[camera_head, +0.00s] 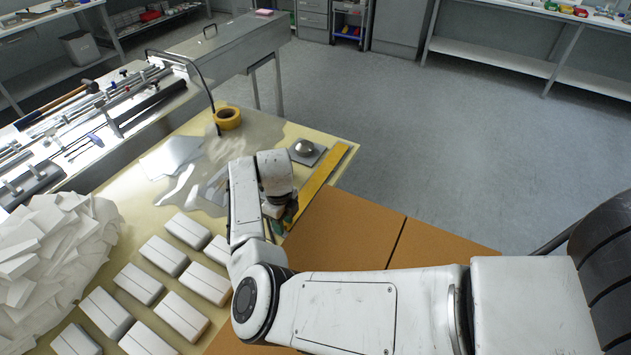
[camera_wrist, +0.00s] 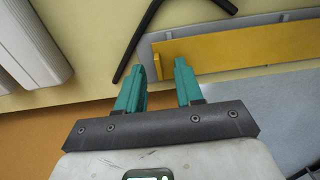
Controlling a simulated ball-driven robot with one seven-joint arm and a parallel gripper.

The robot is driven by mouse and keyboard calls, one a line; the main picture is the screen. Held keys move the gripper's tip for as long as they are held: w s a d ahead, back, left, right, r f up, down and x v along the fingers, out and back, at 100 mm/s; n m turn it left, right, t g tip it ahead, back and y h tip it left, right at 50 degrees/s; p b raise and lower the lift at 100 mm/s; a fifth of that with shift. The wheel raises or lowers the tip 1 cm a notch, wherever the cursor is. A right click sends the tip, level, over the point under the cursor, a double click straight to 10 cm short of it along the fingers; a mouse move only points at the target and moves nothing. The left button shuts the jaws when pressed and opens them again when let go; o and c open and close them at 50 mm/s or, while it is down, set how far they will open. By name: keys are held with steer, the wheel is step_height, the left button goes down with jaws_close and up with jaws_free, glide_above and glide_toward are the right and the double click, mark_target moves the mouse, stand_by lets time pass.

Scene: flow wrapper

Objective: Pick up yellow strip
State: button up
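The yellow strip (camera_head: 322,183) lies along the right edge of the pale table. In the wrist view the strip (camera_wrist: 240,50) is long and flat, with a small raised block at its left end. My gripper (camera_wrist: 159,72) is open, with two teal fingers apart and nothing between them. Its right fingertip is close to the strip's left end and block; whether they touch cannot be told. In the head view my arm hides most of the gripper, and only bits of teal show by the strip's near end.
White boxes (camera_head: 164,256) and a heap of white pieces (camera_head: 45,250) fill the table's left. Thin black rods (camera_wrist: 137,40) lie beyond my fingers. Brown panels (camera_head: 345,235) are under my arm.

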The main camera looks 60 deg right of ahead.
jaws_close()
stand_by(0.6)
